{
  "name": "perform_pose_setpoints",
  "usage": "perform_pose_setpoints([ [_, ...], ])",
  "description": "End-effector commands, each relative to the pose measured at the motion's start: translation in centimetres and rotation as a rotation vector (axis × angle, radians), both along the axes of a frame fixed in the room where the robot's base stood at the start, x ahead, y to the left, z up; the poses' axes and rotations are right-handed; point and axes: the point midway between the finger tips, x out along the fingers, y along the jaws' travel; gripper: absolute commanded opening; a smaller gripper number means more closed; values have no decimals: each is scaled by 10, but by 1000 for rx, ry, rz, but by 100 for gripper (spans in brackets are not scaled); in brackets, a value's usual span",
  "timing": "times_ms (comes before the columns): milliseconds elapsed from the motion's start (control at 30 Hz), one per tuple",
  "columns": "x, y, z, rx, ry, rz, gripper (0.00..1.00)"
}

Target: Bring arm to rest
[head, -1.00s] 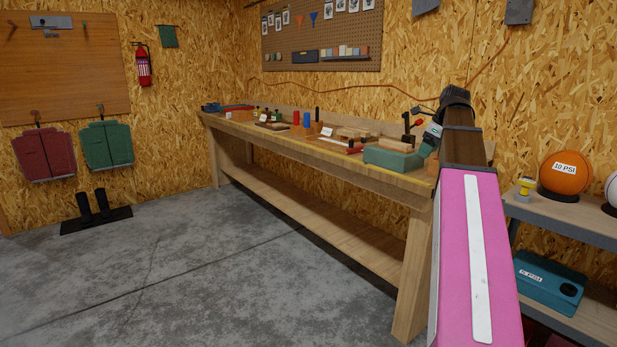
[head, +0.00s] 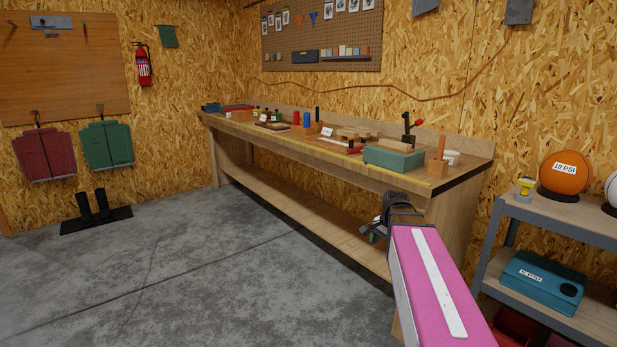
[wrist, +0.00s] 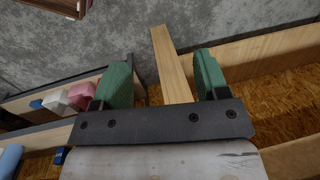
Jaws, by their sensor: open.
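My gripper (wrist: 163,85) is open in the wrist view, with its two green fingers apart and nothing held between them. A bench leg shows beyond the gap between the fingers. In the head view my pink arm reaches up from the bottom right, and its dark wrist end is in front of the bench's near end, below the bench top. The fingers are mostly hidden there. The plank bench (head: 330,158) runs along the back wall.
Bench-top items include a green box (head: 392,159), a wooden block with an upright peg (head: 437,168) and a white cup (head: 452,157). A grey shelf unit (head: 560,226) with an orange ball (head: 565,173) stands at right.

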Motion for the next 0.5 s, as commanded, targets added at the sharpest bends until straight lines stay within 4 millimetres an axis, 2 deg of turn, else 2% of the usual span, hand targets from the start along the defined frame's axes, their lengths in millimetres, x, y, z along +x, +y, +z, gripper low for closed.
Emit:
perform_pose_setpoints([
  [33,-13,9,-18,-15,6,76,68],
  [200,-42,31,-68,-65,12,347,68],
  [400,-80,53,-119,-116,23,658,68],
  [500,-96,61,-137,-133,29,786,68],
])
